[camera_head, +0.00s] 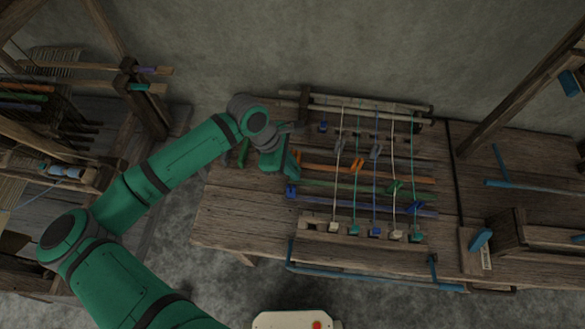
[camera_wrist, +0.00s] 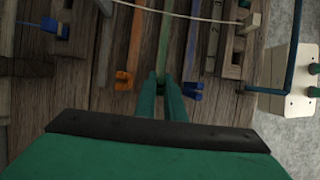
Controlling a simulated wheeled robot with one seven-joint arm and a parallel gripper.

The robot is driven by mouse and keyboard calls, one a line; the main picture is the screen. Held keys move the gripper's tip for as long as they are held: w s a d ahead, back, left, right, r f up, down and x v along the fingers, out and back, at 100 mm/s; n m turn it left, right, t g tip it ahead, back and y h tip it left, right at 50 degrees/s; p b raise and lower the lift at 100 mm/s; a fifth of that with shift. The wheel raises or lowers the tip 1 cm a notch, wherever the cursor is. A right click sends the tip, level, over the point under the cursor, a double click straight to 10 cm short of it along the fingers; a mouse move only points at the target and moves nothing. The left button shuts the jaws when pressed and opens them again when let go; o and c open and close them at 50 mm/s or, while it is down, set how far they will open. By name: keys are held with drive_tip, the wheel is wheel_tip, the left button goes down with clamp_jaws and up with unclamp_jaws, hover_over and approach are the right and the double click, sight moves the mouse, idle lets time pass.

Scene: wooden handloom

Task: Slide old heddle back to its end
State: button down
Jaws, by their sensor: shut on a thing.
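My gripper (camera_head: 293,174) is at the left ends of the coloured bars on the loom bench. In the wrist view its green fingers (camera_wrist: 162,93) are close together at the end of a green bar (camera_wrist: 167,45), and they appear shut on its end piece, which they mostly hide. The green bar (camera_head: 325,185) runs right in the head view, with a green clip (camera_head: 395,187) further along it. An orange bar (camera_head: 320,168) and a blue bar (camera_head: 330,203) lie on either side. Which heddle is the old one, I cannot tell.
Several upright threads (camera_head: 394,150) cross the bars. An orange end clip (camera_wrist: 124,80) and a blue end clip (camera_wrist: 193,92) sit close beside my fingers. A wooden frame (camera_head: 130,85) stands left, and a wooden box (camera_head: 508,232) is right.

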drive_tip(key=shift+a, duration=0.3)
drive_tip(key=c, duration=1.9)
unclamp_jaws()
drive_tip(key=shift+o, duration=0.3)
drive_tip(key=shift+d, duration=0.1)
drive_tip(key=v, duration=1)
drive_tip(key=shift+r, duration=0.4)
